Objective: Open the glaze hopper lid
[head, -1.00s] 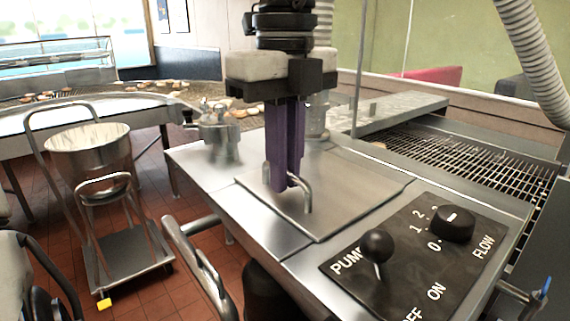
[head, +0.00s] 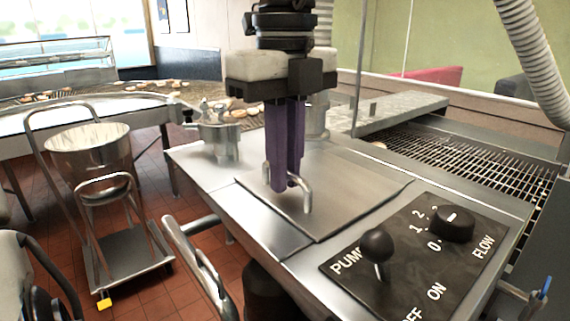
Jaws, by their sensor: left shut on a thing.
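The glaze hopper lid (head: 335,212) is a flat metal plate lying level on the steel machine top, with a bent bar handle (head: 306,196) on it. My left gripper (head: 285,186) comes down from above with purple fingers and is shut on the handle. The fingers hide the middle of the handle. The lid looks closed, flat with the surface around it. My right gripper is not in view.
A black control panel (head: 405,262) with a pump lever (head: 377,246) and a flow knob (head: 452,223) lies right of the lid. A wire conveyor (head: 440,150) runs behind. A metal pot (head: 219,140) stands back left. A cart with a bucket (head: 88,150) stands on the floor at left.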

